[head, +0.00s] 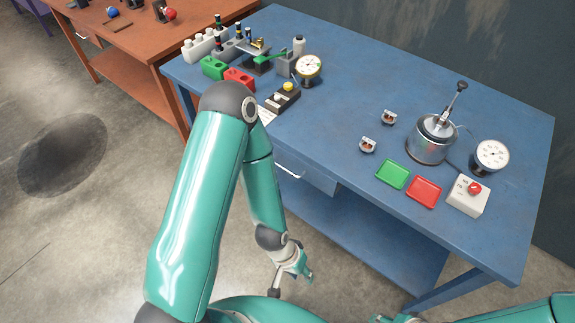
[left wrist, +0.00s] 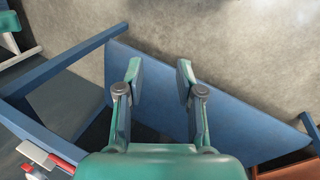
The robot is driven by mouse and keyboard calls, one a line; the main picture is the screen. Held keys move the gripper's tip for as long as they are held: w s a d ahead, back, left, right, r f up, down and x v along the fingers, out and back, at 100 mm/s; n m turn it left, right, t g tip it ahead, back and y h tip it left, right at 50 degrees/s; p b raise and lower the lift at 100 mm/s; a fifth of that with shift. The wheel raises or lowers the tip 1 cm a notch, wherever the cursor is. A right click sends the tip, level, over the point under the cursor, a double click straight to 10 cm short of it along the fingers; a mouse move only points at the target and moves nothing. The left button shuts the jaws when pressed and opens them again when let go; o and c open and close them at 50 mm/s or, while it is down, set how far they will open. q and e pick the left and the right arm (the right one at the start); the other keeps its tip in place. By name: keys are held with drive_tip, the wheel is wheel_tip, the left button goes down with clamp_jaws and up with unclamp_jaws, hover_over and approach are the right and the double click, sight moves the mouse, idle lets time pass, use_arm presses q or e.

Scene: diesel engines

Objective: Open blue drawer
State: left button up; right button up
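The blue drawer (head: 318,180) is set under the front edge of the blue table, and its front looks flush. Its pale bar handle (head: 289,172) shows just right of my left arm, which hides part of the drawer's left side. My left gripper (head: 305,275) hangs below and in front of the drawer, apart from the handle. In the left wrist view my left gripper (left wrist: 159,80) has its two fingers spread with nothing between them. I cannot make out the handle in that view. Only a small part of my right gripper (head: 382,318) shows at the bottom edge.
An orange bench (head: 130,62) stands at left. Floor at left is clear.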

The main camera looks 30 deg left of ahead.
drive_tip(key=shift+o, duration=1.1)
drive_tip(key=shift+s, duration=0.1)
drive_tip(key=shift+f+b, duration=0.25)
drive_tip(key=shift+b, duration=0.1)
use_arm(q)
drive_tip(key=m+t+y+b, duration=0.3)
drive_tip(key=m+t+b, duration=1.5)
drive_tip(key=b, duration=1.6)
approach(285, 169)
drive_tip(key=w+m+g, duration=0.1)
drive_tip(key=w, duration=0.2)
drive_tip(key=w+m+g, duration=0.1)
drive_tip(key=w, duration=0.3)
drive_tip(key=w+g, duration=0.1)
drive_tip(key=w, duration=0.2)
drive_tip(key=shift+w+d+f+m, duration=0.1)
drive_tip(key=shift+w+d+m, duration=0.1)
drive_tip(key=shift+m, duration=0.2)
use_arm(e)
wheel_tip(285, 169, down, 34)
